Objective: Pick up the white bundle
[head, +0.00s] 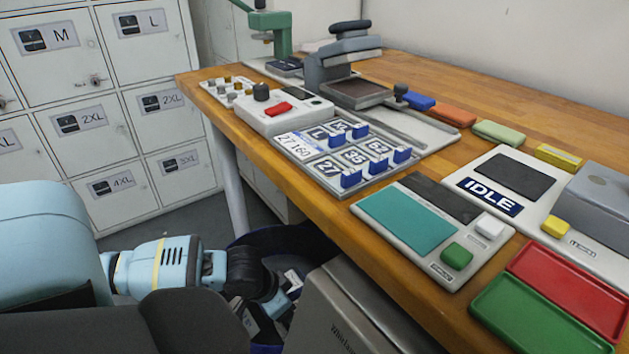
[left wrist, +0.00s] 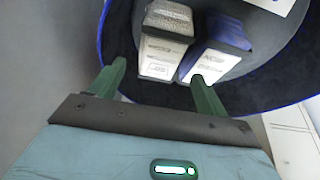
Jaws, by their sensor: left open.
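The white bundle (left wrist: 166,40) stands in a dark round bin in the left wrist view, with a dark band across it and printing on its near face. A blue bundle (left wrist: 222,40) with a similar dark band and pale printed face stands close to its right. My left gripper (left wrist: 160,88) is open and empty, its two green fingers pointing toward the bundles; the white bundle lies ahead of the gap between them. In the head view my left gripper (head: 262,312) reaches down beside the table, and the bundles are mostly hidden. My right gripper is not in view.
The bin's dark wall with its blue rim (left wrist: 108,35) surrounds the bundles. White lockers (head: 130,110) stand behind at the left.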

